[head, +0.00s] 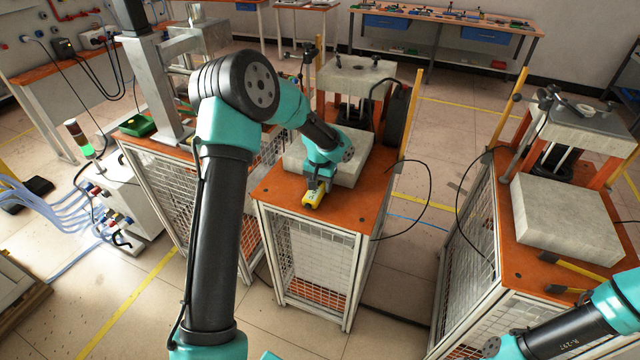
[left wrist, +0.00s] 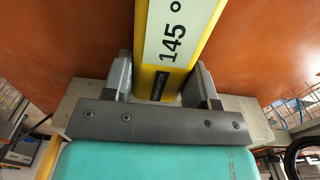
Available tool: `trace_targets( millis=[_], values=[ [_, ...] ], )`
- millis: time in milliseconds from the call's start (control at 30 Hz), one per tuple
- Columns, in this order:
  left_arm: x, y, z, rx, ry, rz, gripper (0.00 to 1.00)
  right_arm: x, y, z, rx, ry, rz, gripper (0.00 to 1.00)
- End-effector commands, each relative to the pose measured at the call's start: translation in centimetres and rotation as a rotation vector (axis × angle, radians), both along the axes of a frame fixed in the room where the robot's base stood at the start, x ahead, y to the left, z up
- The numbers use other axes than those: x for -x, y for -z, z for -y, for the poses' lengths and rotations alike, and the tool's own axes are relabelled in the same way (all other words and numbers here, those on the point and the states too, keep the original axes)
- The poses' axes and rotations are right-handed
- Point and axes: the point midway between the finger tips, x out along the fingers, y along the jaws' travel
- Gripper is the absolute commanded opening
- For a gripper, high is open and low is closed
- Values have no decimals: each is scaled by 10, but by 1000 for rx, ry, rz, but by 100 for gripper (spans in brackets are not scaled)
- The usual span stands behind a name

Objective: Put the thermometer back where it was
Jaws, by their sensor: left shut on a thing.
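The yellow thermometer (head: 314,196) is in my left gripper (head: 318,184), over the front part of the orange top of the middle stand (head: 272,187). In the left wrist view the thermometer (left wrist: 178,45) sits between the two fingers of the left gripper (left wrist: 168,85), and its pale display reads 145 °. The left gripper is shut on it. I cannot tell whether the thermometer touches the orange surface. My right arm shows at the lower right of the head view, but its gripper is not visible.
A grey block (head: 345,165) lies on the middle stand behind the gripper, under a press-like frame (head: 357,75). A similar stand with a grey block (head: 565,220) is at the right. A black cable (head: 428,205) loops off the middle stand's right side. A workbench (head: 450,18) stands at the back.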

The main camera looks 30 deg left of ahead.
Motion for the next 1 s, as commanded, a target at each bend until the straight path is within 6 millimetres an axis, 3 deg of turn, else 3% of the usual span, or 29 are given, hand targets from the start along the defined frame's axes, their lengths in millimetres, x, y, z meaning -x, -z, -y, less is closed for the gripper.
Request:
trace_targets(
  millis=[133, 167, 400, 767, 1000],
  values=[
    [0, 3, 0, 0, 0, 0, 25, 0, 0, 0, 0, 0, 0, 100],
    [0, 3, 0, 0, 0, 0, 55, 0, 0, 0, 0, 0, 0, 100],
    [0, 3, 0, 0, 0, 0, 78, 0, 0, 0, 0, 0, 0, 100],
    [0, -1, 0, 0, 0, 1, 78, 0, 0, 0, 0, 0, 0, 100],
    [-1, -29, 0, -1, -1, 5, 78, 0, 0, 0, 0, 0, 0, 100]
  ],
)
